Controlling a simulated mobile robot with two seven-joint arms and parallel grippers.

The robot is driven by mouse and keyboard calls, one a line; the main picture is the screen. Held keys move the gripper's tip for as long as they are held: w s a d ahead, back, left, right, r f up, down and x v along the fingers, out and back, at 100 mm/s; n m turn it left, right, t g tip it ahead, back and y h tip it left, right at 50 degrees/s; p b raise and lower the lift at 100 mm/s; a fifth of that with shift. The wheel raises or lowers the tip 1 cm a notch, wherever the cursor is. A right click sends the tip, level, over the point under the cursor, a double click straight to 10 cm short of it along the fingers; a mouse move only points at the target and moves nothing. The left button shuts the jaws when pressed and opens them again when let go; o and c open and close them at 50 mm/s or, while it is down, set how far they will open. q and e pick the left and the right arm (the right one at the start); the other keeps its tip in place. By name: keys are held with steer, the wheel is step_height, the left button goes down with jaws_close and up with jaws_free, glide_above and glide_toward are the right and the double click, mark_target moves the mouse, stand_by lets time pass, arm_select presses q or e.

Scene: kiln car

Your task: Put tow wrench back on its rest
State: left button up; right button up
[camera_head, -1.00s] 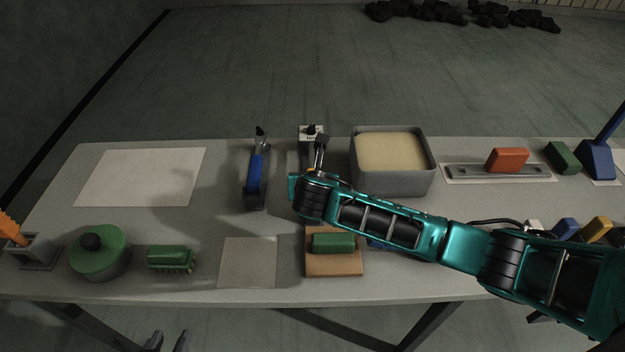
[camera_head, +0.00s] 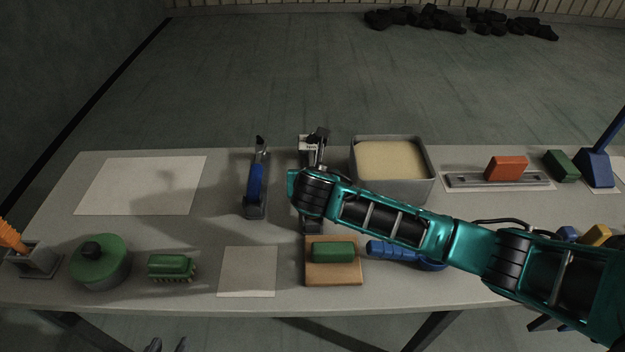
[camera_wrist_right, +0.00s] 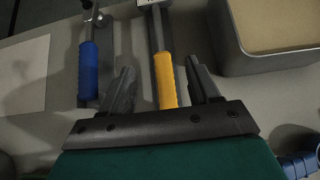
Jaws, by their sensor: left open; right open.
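A yellow-handled tool (camera_wrist_right: 165,82) with a grey shaft, apparently the tow wrench, shows in the right wrist view. Its handle lies between the spread fingers of my right gripper (camera_wrist_right: 162,88), which is open, with gaps on both sides. In the head view its grey head (camera_head: 319,134) shows beyond my right wrist; my arm hides its handle. A dark rest (camera_head: 312,222) with a white tag lies below it; I cannot tell whether the tool touches it. My left gripper (camera_head: 166,346) is open and empty at the bottom edge, before the table.
A blue-handled tool (camera_head: 256,182) lies on its own dark rest to the left. A sand-filled grey bin (camera_head: 428,186) stands close on the right. A green block on a wooden board (camera_head: 334,278) is in front. Pale sheets (camera_head: 140,186) at the left are bare.

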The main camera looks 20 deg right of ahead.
steer(key=shift+r, duration=1.05)
steer(key=v, duration=1.3)
